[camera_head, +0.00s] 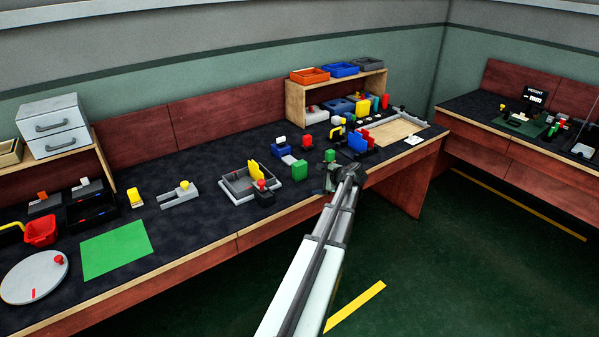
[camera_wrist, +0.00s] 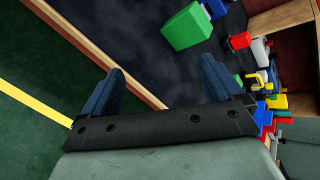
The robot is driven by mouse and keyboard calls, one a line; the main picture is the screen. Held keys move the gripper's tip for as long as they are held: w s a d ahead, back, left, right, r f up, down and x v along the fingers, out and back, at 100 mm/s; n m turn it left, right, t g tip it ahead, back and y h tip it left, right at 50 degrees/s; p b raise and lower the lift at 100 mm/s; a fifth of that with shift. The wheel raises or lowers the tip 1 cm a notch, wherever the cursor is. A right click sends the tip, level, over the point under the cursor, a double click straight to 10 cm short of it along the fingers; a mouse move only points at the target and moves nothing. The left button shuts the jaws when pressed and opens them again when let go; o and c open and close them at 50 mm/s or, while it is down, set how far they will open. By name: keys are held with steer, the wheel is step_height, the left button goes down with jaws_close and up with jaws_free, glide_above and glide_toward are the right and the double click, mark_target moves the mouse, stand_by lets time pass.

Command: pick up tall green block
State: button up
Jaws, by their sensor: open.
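The green block (camera_head: 300,170) stands on the dark bench near its front edge, just left of my gripper (camera_head: 329,163) in the head view. In the wrist view the green block (camera_wrist: 187,27) shows at the top, beyond my fingertips and apart from them. My gripper (camera_wrist: 162,66) is open, with nothing between its two dark fingers. In the wrist view the gap between the fingers shows the bench's wooden front edge and the green floor. A smaller green piece in the back cluster lies farther off.
A white piece (camera_head: 288,160) and a blue piece (camera_head: 281,150) lie close behind the green block. A grey tray (camera_head: 233,187) with yellow and red pieces is to its left. A red piece (camera_head: 307,140) stands behind. Blue and red upright pieces (camera_head: 357,143) are to the right.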

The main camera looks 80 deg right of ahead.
mark_target(301, 164)
step_height(301, 164, up, 4)
steer(key=d+m+t+h, duration=0.1)
steer(key=d+m+h, duration=0.15)
steer(key=m, duration=0.95)
steer(key=x, duration=1.4)
steer(key=shift+w+f, duration=0.2)
steer(key=shift+w, duration=0.15)
steer(key=c, duration=1.1)
